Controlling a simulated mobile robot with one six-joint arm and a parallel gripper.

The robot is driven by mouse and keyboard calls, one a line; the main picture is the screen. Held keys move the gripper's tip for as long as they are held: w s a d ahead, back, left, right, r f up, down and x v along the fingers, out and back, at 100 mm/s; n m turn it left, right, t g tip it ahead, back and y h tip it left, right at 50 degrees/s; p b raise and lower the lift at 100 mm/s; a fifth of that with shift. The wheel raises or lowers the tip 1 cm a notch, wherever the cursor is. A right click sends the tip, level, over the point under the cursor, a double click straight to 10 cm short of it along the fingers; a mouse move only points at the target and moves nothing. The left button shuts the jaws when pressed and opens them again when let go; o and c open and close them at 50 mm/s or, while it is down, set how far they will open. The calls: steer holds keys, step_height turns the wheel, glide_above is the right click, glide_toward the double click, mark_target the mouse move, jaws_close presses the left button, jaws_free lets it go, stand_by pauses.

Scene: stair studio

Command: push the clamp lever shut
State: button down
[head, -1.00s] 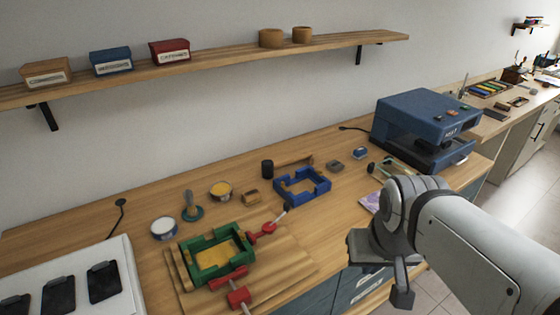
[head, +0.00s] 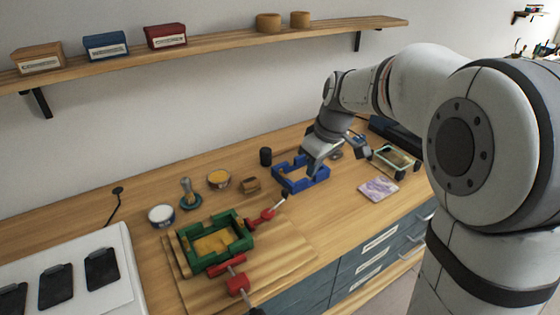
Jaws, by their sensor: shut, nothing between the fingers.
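A green frame (head: 189,258) with a yellow-brown filling (head: 212,243) lies on a wooden board (head: 290,258). One red clamp (head: 266,214) sits at its right side, with a thin lever (head: 281,202) pointing up and right. A second red clamp (head: 237,284) sits at the front, and its lever runs towards the bottom edge with a dark tip (head: 257,311). I cannot tell exactly how far either lever stands open. My gripper (head: 313,172) is shut and empty, over or just behind the blue frame (head: 290,183), right of and beyond the clamps. Its fingertips are partly unclear.
Behind the green frame stand a stamp (head: 189,195), a white-rimmed tin (head: 161,215), a yellow tin (head: 219,179) and a black cup (head: 266,156). A patterned cloth (head: 378,188) lies right. Bare tabletop (head: 335,215) lies between the clamps and the cloth.

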steer(key=w+a+f+n+g+y, duration=0.1)
steer(key=w+a+f+n, duration=0.5)
steer(key=w, duration=0.6)
steer(key=a+f, duration=0.2)
steer(key=a, duration=0.1)
steer(key=shift+a+y+b, duration=0.15)
steer(key=shift+y+b, duration=0.15)
steer(key=shift+b, duration=0.1)
steer(key=p+x, duration=0.2)
steer(key=x, duration=0.8)
steer(key=shift+f, duration=0.15)
steer(key=d, duration=0.2)
steer(key=d+p, duration=0.1)
steer(key=shift+s+d+r, duration=0.25)
steer(key=shift+s+d, duration=0.1)
steer(key=shift+d+f, duration=0.15)
steer(key=shift+d, duration=0.05)
